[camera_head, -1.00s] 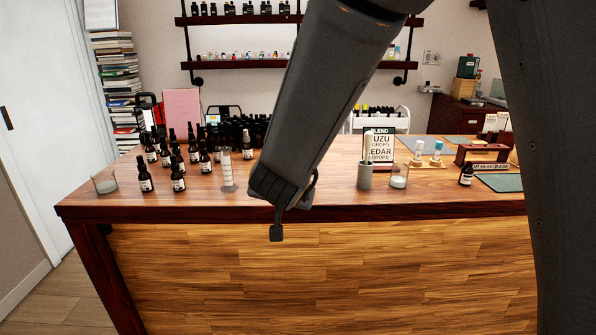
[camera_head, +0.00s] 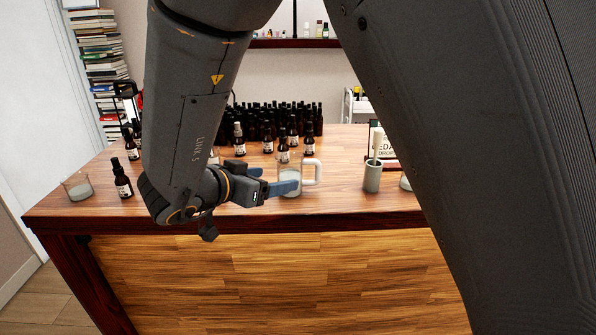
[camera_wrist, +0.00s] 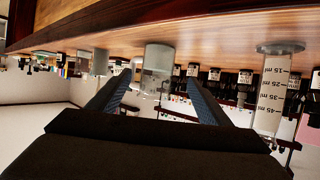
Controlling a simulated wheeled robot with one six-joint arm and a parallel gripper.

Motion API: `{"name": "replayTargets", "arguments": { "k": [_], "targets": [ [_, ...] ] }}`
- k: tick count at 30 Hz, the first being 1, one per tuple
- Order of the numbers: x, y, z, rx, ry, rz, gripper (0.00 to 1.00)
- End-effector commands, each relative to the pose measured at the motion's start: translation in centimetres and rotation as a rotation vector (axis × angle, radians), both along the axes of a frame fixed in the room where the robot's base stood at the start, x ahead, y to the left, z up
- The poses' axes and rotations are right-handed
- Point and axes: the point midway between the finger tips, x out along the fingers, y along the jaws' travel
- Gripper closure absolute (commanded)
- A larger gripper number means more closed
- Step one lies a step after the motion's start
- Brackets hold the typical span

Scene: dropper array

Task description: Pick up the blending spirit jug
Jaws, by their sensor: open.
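The blending spirit jug (camera_head: 289,174), a clear vessel with a pale handle (camera_head: 313,173) on its right, stands on the wooden counter near the front. My gripper (camera_head: 290,188) is open and empty, low over the counter, pointing at the jug from the left; one finger covers part of the jug's lower side. In the upside-down wrist view the jug (camera_wrist: 158,58) stands centred between the two finger tips (camera_wrist: 157,85), seemingly just ahead of them. Whether a finger touches it, I cannot tell.
A graduated cylinder (camera_wrist: 272,95) stands to one side in the wrist view. A grey cup (camera_head: 373,178) is right of the jug. Dark dropper bottles (camera_head: 268,122) crowd behind it. A glass beaker (camera_head: 77,188) is far left. The counter's front edge (camera_head: 250,222) is close.

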Motion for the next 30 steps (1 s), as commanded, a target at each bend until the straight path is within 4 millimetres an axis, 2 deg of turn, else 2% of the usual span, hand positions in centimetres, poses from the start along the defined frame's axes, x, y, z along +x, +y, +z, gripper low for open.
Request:
{"name": "replayTargets", "arguments": {
  "k": [15,24,26,30],
  "targets": [
    [4.1,-3.9,-2.7,0.002,0.001,0.001,0.28],
    [4.6,-4.2,-3.0,0.003,0.000,0.002,0.28],
    [4.6,-4.2,-3.0,0.003,0.000,0.002,0.35],
    [4.6,-4.2,-3.0,0.003,0.000,0.002,0.58]
  ]
}}
